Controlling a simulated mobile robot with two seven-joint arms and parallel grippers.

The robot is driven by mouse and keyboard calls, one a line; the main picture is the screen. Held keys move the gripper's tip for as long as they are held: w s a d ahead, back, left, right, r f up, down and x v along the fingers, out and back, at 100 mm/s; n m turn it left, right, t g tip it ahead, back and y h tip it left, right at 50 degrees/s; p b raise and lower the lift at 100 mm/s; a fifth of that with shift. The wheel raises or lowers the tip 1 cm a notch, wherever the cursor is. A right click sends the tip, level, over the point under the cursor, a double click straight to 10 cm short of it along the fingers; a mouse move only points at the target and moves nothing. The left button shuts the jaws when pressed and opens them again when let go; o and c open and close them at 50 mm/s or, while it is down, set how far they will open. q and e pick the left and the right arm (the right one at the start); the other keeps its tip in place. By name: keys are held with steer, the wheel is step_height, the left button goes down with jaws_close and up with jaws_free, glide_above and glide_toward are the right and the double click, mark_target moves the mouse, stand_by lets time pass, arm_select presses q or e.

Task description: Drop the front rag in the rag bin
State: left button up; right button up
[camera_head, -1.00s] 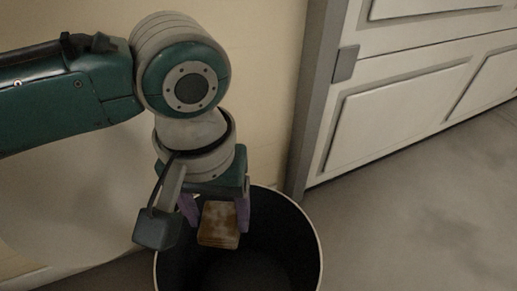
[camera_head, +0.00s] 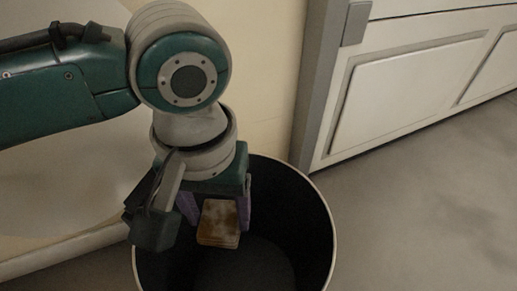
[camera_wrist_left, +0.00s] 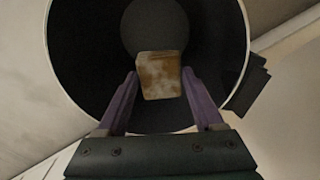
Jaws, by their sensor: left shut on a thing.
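The rag is a small folded brown, stained block (camera_head: 219,225), and it also shows in the left wrist view (camera_wrist_left: 160,76). My left gripper (camera_head: 217,210) is shut on it, with a purple finger on each side. It points down over the rag bin (camera_head: 318,215), a round black bin with a pale rim. In the left wrist view the bin (camera_wrist_left: 85,75) opens around and beyond the held rag, and its dark floor shows behind it. The rag looks to be within the bin's mouth; its exact height is hard to tell. My right gripper is not in view.
A pale cabinet with panelled doors (camera_head: 405,95) and a grey edge post stands behind, right of the bin. A beige wall (camera_head: 265,70) rises behind the bin. The grey floor (camera_head: 430,220) to the right is clear.

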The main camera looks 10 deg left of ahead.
arm_select(q)
steer(key=shift+r, duration=0.1)
steer(key=o, duration=1.2)
step_height(320, 180, up, 10)
steer(key=p, duration=0.7)
steer(key=shift+p, duration=0.3)
